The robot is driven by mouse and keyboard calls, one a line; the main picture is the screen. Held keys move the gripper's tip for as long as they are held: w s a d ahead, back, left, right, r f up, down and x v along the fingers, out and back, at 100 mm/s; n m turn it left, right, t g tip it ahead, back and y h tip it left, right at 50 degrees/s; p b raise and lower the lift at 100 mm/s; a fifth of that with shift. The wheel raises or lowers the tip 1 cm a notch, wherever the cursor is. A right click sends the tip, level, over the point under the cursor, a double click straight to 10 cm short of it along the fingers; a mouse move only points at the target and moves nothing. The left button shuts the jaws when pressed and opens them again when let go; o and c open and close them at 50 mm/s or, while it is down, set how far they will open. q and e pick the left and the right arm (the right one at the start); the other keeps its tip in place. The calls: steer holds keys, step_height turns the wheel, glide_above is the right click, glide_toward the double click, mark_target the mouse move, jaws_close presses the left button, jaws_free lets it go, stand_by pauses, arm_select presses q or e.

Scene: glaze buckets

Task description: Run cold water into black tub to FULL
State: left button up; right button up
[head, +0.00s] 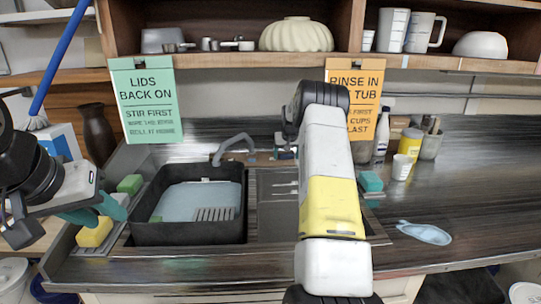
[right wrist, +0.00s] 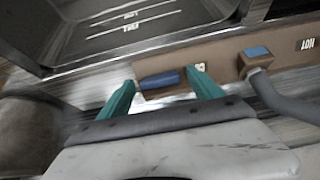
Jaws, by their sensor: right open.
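A black tub (head: 190,232) stands in the left part of the sink. Its inside shows a pale bluish surface with a slotted patch; I cannot tell whether this is water. A grey spout (head: 232,143) stands behind it and shows in the right wrist view (right wrist: 285,100); no stream is visible. In the right wrist view, my right gripper (right wrist: 164,88) is open, its teal fingers either side of the blue cold-tap handle (right wrist: 160,79); contact is unclear. My left gripper (head: 94,212) is open near the sponges.
A dark basin (head: 272,215) with white level lines lies right of the tub. A yellow sponge (head: 94,232) and green sponge (head: 130,184) lie at left.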

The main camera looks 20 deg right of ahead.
steer(key=v, duration=0.7)
steer(key=shift+s+r, duration=0.15)
steer(key=shift+r, duration=0.2)
steer(key=shift+a+r, duration=0.1)
steer(key=shift+a, duration=0.05)
steer(key=s+a+r+n+y, duration=0.1)
steer(key=s+a+r, duration=0.7)
steer(key=s, duration=0.3)
steer(key=s+a+r+n+y, duration=0.1)
steer(key=s+a+r, duration=0.75)
steer(key=s, duration=0.25)
steer(key=s+a+f, duration=0.1)
steer(key=s+a, duration=0.3)
steer(key=s, duration=0.8)
steer(key=s+a+f+n+y, duration=0.1)
steer(key=s+a, duration=0.3)
steer(key=s, duration=0.8)
steer(key=shift+s+f+n+y, duration=0.2)
steer(key=shift+f+n+y, duration=0.1)
steer(key=shift+f, duration=0.4)
